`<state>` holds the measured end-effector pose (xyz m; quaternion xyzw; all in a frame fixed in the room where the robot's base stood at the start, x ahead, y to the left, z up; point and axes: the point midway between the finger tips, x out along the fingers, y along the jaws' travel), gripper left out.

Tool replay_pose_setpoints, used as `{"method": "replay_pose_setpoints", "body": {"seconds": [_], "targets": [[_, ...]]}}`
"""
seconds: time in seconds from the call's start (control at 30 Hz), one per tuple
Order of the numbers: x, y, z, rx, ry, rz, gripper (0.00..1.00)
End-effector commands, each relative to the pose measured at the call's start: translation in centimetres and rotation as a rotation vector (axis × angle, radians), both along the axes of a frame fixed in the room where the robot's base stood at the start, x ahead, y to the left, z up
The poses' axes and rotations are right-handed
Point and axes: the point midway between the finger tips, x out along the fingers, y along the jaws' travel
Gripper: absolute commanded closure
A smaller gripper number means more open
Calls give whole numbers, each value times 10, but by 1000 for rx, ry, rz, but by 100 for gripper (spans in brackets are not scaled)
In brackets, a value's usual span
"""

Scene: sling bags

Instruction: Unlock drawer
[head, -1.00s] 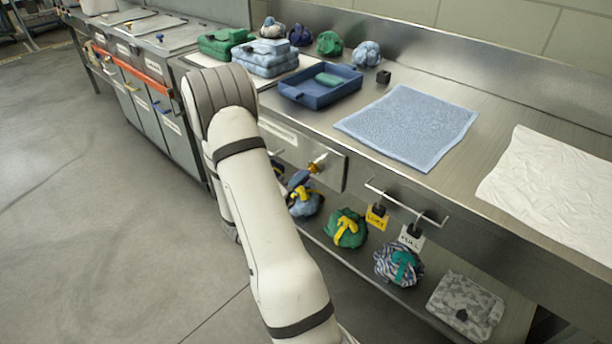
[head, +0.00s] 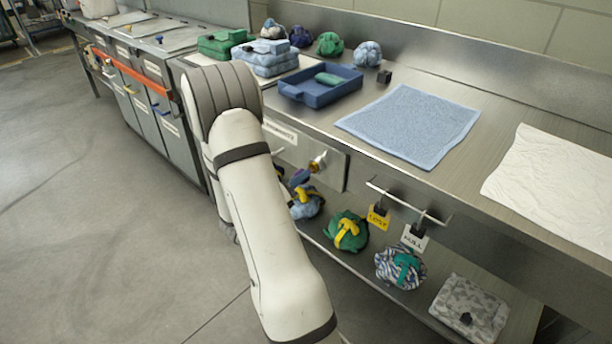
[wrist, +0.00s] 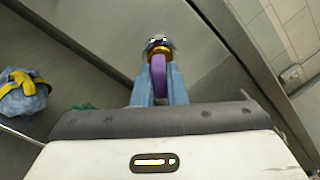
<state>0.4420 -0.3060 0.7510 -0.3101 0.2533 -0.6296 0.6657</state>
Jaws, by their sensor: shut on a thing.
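The steel drawer front (head: 333,172) is below the counter in the head view and appears closed. A round brass lock (head: 318,162) sits on it. It also shows in the wrist view (wrist: 158,49), straight beyond the fingers. My gripper (wrist: 160,90) is shut on a purple key (wrist: 158,76), seen as a flat purple head between the two blue-grey fingers. The key's far end meets or overlaps the brass; I cannot tell how deep it is in.
A rail (head: 405,203) with a yellow tag (head: 377,216) and a white tag (head: 414,238) juts out right of the drawer. Tied cloth bundles, including a green one (head: 347,231), lie on the lower shelf. A blue tray (head: 300,97) and blue towel (head: 410,125) lie on the counter.

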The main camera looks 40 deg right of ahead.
Motion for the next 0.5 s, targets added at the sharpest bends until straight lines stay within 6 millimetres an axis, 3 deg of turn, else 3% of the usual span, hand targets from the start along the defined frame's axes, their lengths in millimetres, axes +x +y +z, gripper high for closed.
{"method": "replay_pose_setpoints", "body": {"seconds": [0.5], "targets": [[0, 0, -1, 18, -241, 13, 100]]}}
